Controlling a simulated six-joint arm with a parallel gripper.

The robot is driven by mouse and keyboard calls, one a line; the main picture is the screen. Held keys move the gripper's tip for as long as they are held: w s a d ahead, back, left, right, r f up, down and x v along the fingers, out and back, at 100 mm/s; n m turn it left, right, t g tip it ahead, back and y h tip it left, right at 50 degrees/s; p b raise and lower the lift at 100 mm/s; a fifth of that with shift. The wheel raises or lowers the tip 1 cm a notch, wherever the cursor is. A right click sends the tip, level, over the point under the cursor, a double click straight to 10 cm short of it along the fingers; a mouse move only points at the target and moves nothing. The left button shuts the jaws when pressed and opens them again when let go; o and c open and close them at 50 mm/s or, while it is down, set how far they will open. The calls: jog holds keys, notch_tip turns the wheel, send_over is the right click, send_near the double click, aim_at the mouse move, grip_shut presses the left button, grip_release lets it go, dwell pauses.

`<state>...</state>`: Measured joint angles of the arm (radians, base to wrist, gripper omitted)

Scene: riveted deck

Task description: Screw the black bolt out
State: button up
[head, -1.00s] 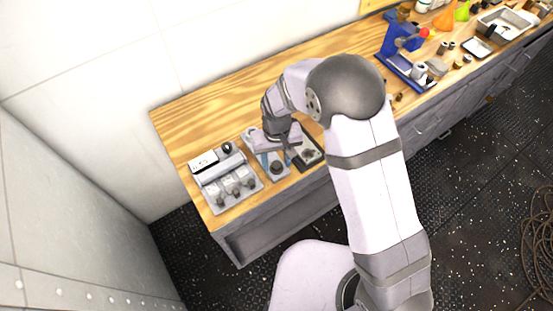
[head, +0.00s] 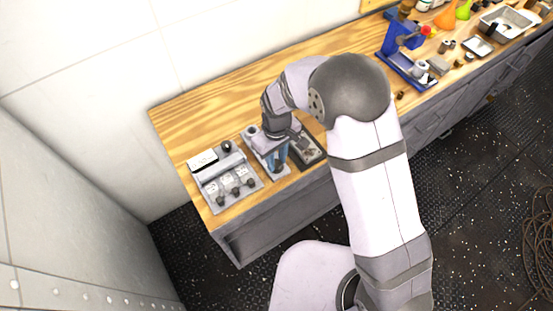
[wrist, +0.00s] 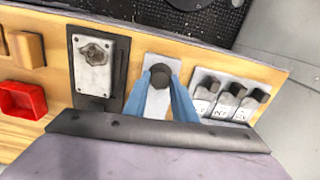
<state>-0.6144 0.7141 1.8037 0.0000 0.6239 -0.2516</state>
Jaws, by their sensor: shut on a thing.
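The black bolt (wrist: 160,74) shows in the wrist view, upright near the front end of a pale plate (wrist: 157,105) on the bench. My gripper (wrist: 160,78) has its two blue fingers shut on the bolt's head from both sides. The bolt's shank is hidden, so how far it sits in the plate cannot be told. In the head view my gripper (head: 278,163) points down over the plate (head: 252,141), and its fingers hide the bolt.
A switch panel (head: 226,180) with several dark knobs stands left of the plate in the head view. A dark board (head: 305,152) with a metal piece is close on the right. A red tray (wrist: 22,100) shows in the wrist view. Bare wood lies behind.

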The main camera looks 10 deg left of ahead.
aim_at(276, 163)
jog(key=o, duration=1)
jog(key=shift+o, duration=0.2)
jog(key=shift+r, duration=0.1)
jog(key=shift+r+b, duration=1.2)
jog(key=shift+r, duration=2.35)
